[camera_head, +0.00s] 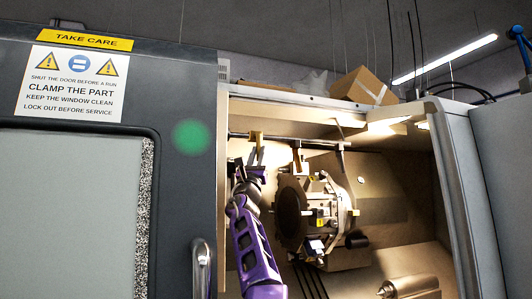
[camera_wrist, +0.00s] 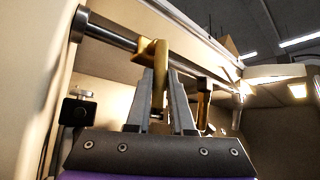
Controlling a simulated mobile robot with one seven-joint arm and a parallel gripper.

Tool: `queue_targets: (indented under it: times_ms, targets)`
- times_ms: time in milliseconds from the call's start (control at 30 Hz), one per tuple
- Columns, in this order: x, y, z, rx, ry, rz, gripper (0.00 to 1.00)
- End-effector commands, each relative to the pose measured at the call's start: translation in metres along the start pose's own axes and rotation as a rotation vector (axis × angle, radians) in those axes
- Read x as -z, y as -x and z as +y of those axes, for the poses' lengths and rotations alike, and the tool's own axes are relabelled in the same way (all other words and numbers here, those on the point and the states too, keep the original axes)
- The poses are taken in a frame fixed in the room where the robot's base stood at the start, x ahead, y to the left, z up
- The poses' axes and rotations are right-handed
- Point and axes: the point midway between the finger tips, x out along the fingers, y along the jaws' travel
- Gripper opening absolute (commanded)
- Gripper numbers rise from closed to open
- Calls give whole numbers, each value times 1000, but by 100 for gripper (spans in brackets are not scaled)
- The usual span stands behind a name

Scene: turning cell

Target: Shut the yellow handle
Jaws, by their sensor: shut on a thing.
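The yellow handle (camera_wrist: 153,55) sits on a metal pipe that runs across the upper part of the machine's inside. Its lever hangs down from the pipe, between the two grey fingers of my gripper (camera_wrist: 164,98) in the wrist view. The fingers are shut on this lever. In the head view the yellow handle (camera_head: 256,137) shows small on the pipe at the left, with my gripper (camera_head: 253,158) just below it. The lower end of the lever is partly hidden by the fingers.
A second, similar yellow-brown lever (camera_wrist: 204,98) hangs farther right along the pipe (camera_head: 285,138). A round tool turret (camera_head: 292,215) stands close to the right of my arm.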

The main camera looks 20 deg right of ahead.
Motion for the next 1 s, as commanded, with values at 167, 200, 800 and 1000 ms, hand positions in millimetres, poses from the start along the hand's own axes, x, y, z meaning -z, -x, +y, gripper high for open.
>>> queue_targets:
  times_ms: [167,200,800,1000]
  targets:
    - [-6,3,7,12,-13,14,0]
    - [-6,4,8,14,-15,17,0]
    - [-3,6,10,17,-18,28,33]
    - [-3,6,10,16,-17,28,51]
